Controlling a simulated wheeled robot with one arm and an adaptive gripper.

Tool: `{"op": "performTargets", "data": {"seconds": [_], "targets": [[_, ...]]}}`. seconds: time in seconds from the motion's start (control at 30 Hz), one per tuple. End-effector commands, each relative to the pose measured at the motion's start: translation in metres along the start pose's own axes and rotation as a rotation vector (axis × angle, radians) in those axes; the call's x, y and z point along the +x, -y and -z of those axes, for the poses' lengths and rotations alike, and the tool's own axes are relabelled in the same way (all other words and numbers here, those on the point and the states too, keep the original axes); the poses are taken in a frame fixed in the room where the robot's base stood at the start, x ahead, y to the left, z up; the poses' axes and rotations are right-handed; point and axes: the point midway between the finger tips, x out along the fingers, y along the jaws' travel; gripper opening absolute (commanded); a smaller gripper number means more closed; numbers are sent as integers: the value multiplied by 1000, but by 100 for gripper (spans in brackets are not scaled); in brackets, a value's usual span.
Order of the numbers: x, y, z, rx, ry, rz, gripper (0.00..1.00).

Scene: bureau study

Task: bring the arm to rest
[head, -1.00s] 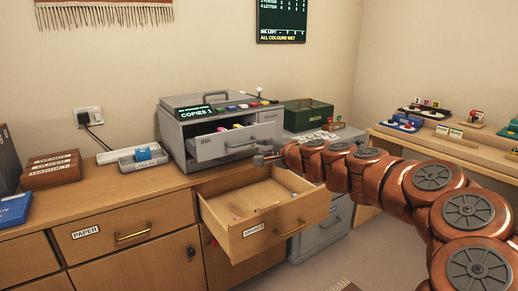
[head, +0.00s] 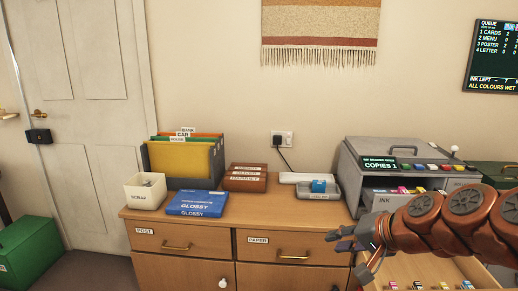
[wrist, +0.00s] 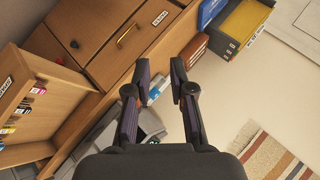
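My gripper (head: 358,252) is at the right of the head view, in front of the cabinet and above the pulled-out drawer (head: 425,271). In the wrist view my gripper (wrist: 160,92) shows two dark fingers standing apart with nothing between them. My copper-coloured arm reaches in from the right edge of the head view. The copier (head: 412,156) stands behind the arm, with its ink tray (head: 384,200) partly hidden by it.
The open drawer sticks out below my arm. A green bin (head: 30,258) stands by the door.

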Motion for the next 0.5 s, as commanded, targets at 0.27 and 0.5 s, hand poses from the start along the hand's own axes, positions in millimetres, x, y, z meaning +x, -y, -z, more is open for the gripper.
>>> {"op": "performTargets", "data": {"seconds": [0.27, 0.5], "targets": [[-54, 10, -111, -262, 325, -269, 22], [-130, -19, -171, -401, 552, -530, 22]]}}
